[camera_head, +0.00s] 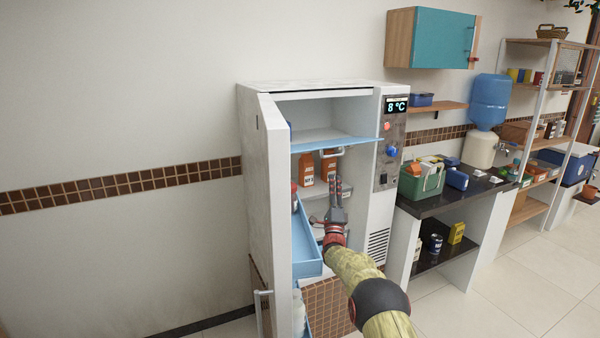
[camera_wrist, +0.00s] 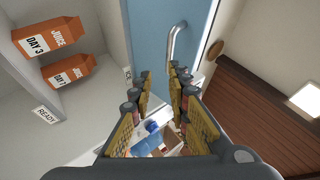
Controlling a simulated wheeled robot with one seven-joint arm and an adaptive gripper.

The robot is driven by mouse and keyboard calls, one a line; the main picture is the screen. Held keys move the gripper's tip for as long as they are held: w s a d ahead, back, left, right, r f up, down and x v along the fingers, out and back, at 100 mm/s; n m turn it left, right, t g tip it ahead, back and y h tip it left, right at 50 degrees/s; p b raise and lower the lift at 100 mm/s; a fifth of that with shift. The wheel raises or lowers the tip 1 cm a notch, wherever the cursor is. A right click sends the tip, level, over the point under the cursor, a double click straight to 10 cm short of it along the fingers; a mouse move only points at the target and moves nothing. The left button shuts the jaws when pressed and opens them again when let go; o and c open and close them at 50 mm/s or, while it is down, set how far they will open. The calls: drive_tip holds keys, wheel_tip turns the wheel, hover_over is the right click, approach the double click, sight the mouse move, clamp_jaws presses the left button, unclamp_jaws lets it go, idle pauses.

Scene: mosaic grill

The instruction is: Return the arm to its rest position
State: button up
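My gripper (camera_head: 337,190) is inside the open front of the white fridge (camera_head: 262,190), fingers pointing up and in. In the wrist view its two yellow-padded fingers (camera_wrist: 164,80) stand apart with a gap between them and nothing held. It is in front of the orange juice cartons, apart from them. One juice carton (camera_wrist: 50,40) is labelled DAY 3 and another juice carton (camera_wrist: 70,72) stands beside it, both left of the fingers.
The fridge door (camera_head: 280,220) stands open at left, with a blue door bin (camera_head: 306,245) close to my arm. The control panel (camera_head: 389,140) is to the right. A dark counter (camera_head: 455,200) with a green basket (camera_head: 421,182) stands further right. Open floor lies at lower right.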

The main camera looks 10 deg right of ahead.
wheel_tip(320, 180, down, 20)
drive_tip(key=w+a+r+n+g+y, duration=0.1)
drive_tip(key=w+n+g+y, duration=0.15)
drive_tip(key=n+g, duration=0.45)
drive_tip(key=s+a+f+n+g+y, duration=0.25)
drive_tip(key=s+f+n+g, duration=0.4)
drive_tip(key=s, duration=0.45)
drive_tip(key=s+a+r+n+g+p, duration=0.1)
drive_tip(key=s+r+n+g, duration=0.3)
drive_tip(key=s, duration=1.4)
drive_tip(key=s+a+r+n+g, duration=0.15)
drive_tip(key=s+r, duration=0.45)
drive_tip(key=s, duration=1.2)
drive_tip(key=s+r+n+g+p, duration=0.1)
drive_tip(key=s+r+n+g, duration=0.25)
drive_tip(key=s, duration=1.45)
drive_tip(key=s+r+t, duration=0.3)
drive_tip(key=s+r, duration=0.5)
drive_tip(key=r, duration=0.1)
drive_tip(key=shift+s+h+p, duration=0.25)
drive_tip(key=shift+h+p, duration=0.05)
drive_tip(key=shift+p, duration=0.05)
